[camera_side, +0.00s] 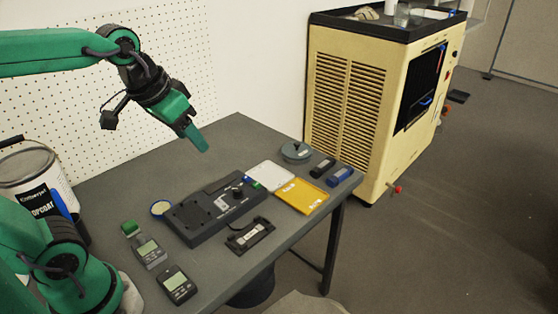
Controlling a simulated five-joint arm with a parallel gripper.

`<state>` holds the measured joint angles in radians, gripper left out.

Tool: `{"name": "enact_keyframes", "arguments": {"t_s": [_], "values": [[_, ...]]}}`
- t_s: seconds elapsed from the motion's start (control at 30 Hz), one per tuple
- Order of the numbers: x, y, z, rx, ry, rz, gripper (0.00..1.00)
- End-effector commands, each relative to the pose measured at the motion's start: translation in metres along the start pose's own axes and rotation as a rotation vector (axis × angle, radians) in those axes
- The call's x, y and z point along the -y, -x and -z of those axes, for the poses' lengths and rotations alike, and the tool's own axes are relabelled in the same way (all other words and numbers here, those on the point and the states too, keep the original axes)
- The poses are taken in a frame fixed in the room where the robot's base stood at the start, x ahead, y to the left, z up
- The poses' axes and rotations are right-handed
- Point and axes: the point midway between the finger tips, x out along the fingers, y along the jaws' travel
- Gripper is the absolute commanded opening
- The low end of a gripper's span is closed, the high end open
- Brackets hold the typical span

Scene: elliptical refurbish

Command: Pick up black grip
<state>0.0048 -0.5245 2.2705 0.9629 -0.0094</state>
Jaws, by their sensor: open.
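My gripper (196,136) is open and empty, pointing down and to the right, high above the back of the grey table. A small black block (322,167) lies near the table's right end, beside a blue one of similar shape (340,177). It may be the black grip, but I cannot tell for sure. A flat black bracket-like piece (250,235) lies near the front edge of the table. My gripper is well to the left of the black block and touches nothing.
A large dark device (205,216) takes up mid-table. A yellow tray (302,195), a white panel (270,175) and a round grey lid (296,151) lie to its right. Two handheld meters (178,285) are in front. A paint can (30,170) stands left. The table's back left is clear.

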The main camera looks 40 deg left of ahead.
Motion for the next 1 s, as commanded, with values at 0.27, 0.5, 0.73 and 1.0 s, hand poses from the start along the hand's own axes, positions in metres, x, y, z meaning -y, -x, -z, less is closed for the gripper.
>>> {"name": "enact_keyframes", "arguments": {"t_s": [0.27,0.5,0.73,1.0], "values": [[-0.002,-0.007,0.063,0.059,0.004,-0.001,0.55],[-0.005,-0.025,0.114,0.107,0.007,-0.001,0.55],[-0.007,-0.051,0.159,0.153,0.011,-0.001,0.55],[-0.011,-0.092,0.203,0.207,0.015,0.0,0.55]]}}
